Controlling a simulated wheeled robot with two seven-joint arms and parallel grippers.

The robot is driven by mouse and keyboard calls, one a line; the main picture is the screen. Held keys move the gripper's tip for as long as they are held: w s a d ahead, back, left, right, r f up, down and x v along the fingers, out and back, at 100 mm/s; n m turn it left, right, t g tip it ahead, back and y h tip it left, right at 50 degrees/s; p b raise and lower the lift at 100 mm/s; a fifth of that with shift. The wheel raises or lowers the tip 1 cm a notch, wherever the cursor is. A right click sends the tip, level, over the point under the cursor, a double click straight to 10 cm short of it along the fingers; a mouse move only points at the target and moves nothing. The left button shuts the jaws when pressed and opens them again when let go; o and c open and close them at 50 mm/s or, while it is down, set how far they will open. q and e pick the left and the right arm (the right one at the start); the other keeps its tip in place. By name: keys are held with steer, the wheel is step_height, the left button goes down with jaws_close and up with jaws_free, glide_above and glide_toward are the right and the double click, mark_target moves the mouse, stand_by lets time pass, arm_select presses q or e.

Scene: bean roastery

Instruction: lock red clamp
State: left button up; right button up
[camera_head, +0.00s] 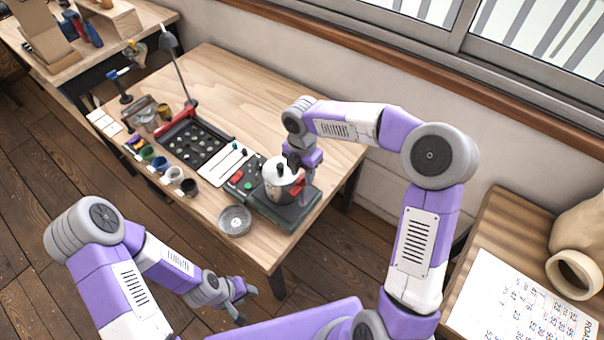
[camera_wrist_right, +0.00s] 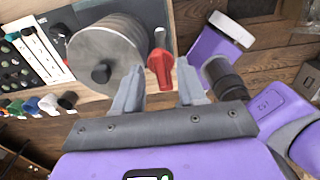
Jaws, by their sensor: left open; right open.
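The red clamp (camera_head: 298,187) is a small red lever at the right side of a silver drum (camera_head: 279,190) with a black knob. The drum sits on a dark base at the table's front right. In the right wrist view the red clamp (camera_wrist_right: 160,68) shows between the two grey fingertips, with a gap on both sides. My right gripper (camera_wrist_right: 160,80) is open and empty above the clamp; whether it touches is not clear. It is partly hidden by its own wrist in the head view. My left gripper (camera_head: 240,300) is open and empty, in front of the table.
A black tray (camera_head: 196,141), a white strip (camera_head: 226,165), several small cups and a round metal dish (camera_head: 235,220) stand left of the drum. A lamp (camera_head: 170,42) rises behind the tray. The table's back right is clear.

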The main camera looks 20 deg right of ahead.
steer(key=shift+s+f, duration=0.1)
steer(key=shift+f, duration=0.25)
